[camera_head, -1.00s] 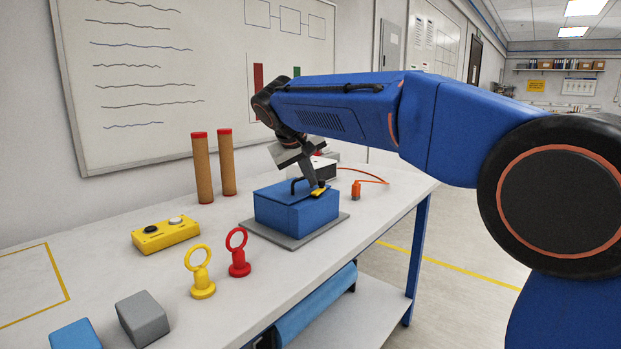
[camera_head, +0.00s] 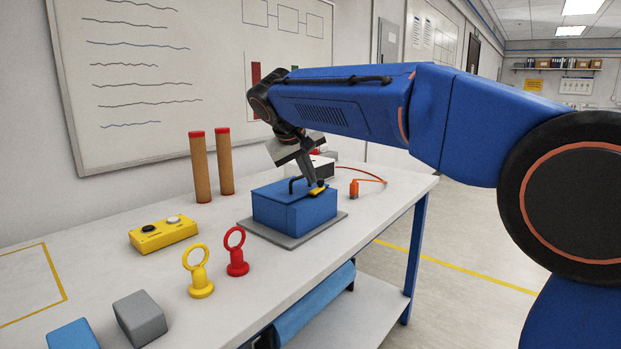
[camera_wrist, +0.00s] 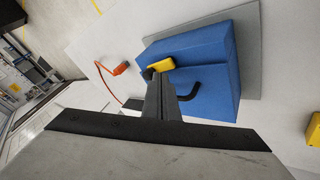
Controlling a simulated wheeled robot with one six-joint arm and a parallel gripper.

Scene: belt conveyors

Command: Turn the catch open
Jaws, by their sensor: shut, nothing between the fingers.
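A blue box (camera_head: 295,212) with a lid sits on a grey plate (camera_head: 262,232) on the table. A small yellow catch (camera_head: 317,191) is on the right end of its lid; it also shows in the wrist view (camera_wrist: 162,64). A black handle (camera_head: 293,184) stands on the lid, and its bent bar shows in the wrist view (camera_wrist: 190,92). My gripper (camera_head: 316,185) is shut and empty, tilted down, with its tips at the catch. In the wrist view the fingertips (camera_wrist: 152,74) overlap the catch's near edge; I cannot tell if they touch it.
An orange plug (camera_head: 354,190) with a cable lies right of the box. A pale box (camera_head: 327,168) stands behind it. A yellow button box (camera_head: 163,234), a red ring peg (camera_head: 238,262), a yellow ring peg (camera_head: 200,285) and two brown cylinders (camera_head: 200,170) stand to the left.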

